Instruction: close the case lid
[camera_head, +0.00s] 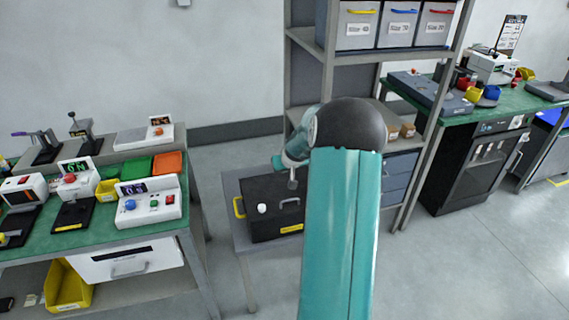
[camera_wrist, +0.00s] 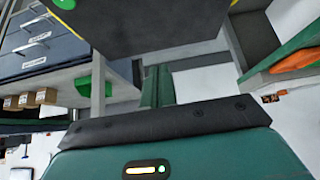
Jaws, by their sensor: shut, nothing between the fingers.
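The black case (camera_head: 262,190) sits on a small grey stand in the head view. It has a yellow handle at its left end, a grey handle and a white knob on the side facing me. I cannot tell the lid's angle; my arm hides the right part of the case. My gripper (camera_head: 292,183) is at the case, over its right half, pointing down. It is shut and empty; whether it touches the case cannot be told. In the wrist view a large dark panel (camera_wrist: 150,25), probably part of the case, lies just ahead of the fingers (camera_wrist: 157,88).
A green-topped bench (camera_head: 95,210) with devices stands to the left. A shelf rack with grey bins (camera_head: 358,30) stands behind the case. Another green-topped bench (camera_head: 520,105) is at the right. The floor (camera_head: 440,260) at the front right is clear.

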